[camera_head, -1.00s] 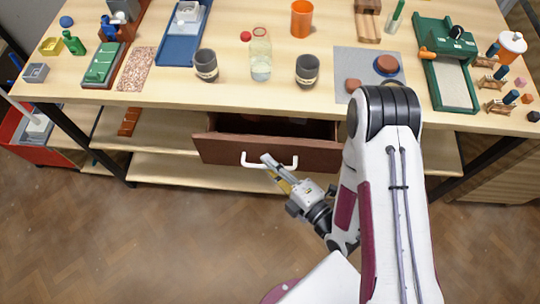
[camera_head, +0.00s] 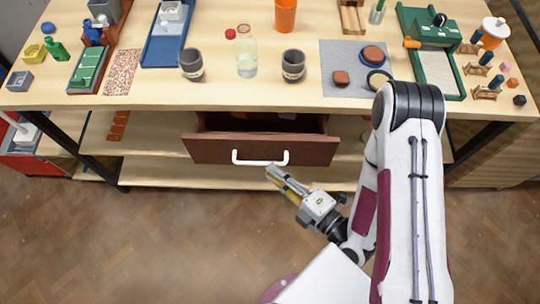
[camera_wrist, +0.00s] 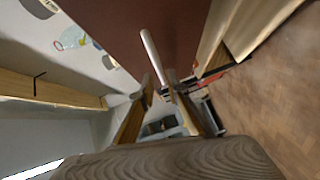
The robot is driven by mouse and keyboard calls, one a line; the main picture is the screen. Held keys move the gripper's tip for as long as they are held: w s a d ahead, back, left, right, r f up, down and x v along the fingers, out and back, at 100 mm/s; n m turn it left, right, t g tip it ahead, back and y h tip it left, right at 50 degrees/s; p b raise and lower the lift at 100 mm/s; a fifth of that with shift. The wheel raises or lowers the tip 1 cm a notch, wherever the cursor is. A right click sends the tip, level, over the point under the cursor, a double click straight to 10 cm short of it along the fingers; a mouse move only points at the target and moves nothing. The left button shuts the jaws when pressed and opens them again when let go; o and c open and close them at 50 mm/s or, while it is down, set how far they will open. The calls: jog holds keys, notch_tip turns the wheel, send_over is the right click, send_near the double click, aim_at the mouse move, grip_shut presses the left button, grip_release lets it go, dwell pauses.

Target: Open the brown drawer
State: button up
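The brown drawer (camera_head: 215,150) under the table is pulled part way out, and its dark inside shows above the front. Its white bar handle (camera_head: 260,158) is on the front. In the wrist view the handle (camera_wrist: 152,55) lies just ahead of the fingertips, against the brown front (camera_wrist: 185,35). My gripper (camera_head: 273,174) is just below and in front of the right part of the handle. In the wrist view my gripper (camera_wrist: 162,84) has its fingers apart with a gap between them. It appears empty and off the handle.
The table (camera_head: 290,95) above holds two grey cups, a clear bottle (camera_head: 245,58), an orange cup (camera_head: 285,15) and a green tray (camera_head: 430,50). A wooden shelf (camera_head: 150,170) runs below the drawer. The floor (camera_head: 150,240) in front is clear.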

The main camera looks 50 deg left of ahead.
jog(key=shift+d+r, duration=0.1)
jog(key=shift+d, duration=0.8)
